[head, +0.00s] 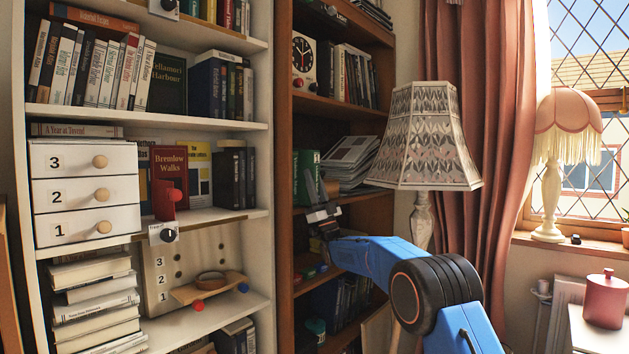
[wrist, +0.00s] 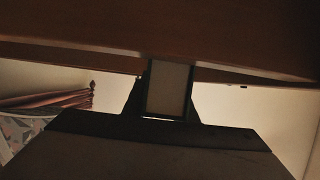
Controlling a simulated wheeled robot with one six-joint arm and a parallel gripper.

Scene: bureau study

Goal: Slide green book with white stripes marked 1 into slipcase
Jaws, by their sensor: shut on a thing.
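A green book (head: 302,172) stands upright on the middle shelf of the brown bookcase in the head view. No white stripes or number can be read on it from here. My gripper (head: 318,192) is at the front of this shelf, its dark fingers up against the book's right side. In the wrist view my gripper (wrist: 160,98) is shut on a pale, flat-ended thing (wrist: 168,88), apparently the green book. A wooden shelf underside lies above it. I cannot make out the slipcase with certainty; the book's lower part and the far fingertip are hidden.
A stack of papers and books (head: 350,162) lies right of the green book. A patterned lampshade (head: 424,135) stands close to my arm on the right. The white bookcase (head: 262,215) edges the left side, with a red book (head: 169,170) on it.

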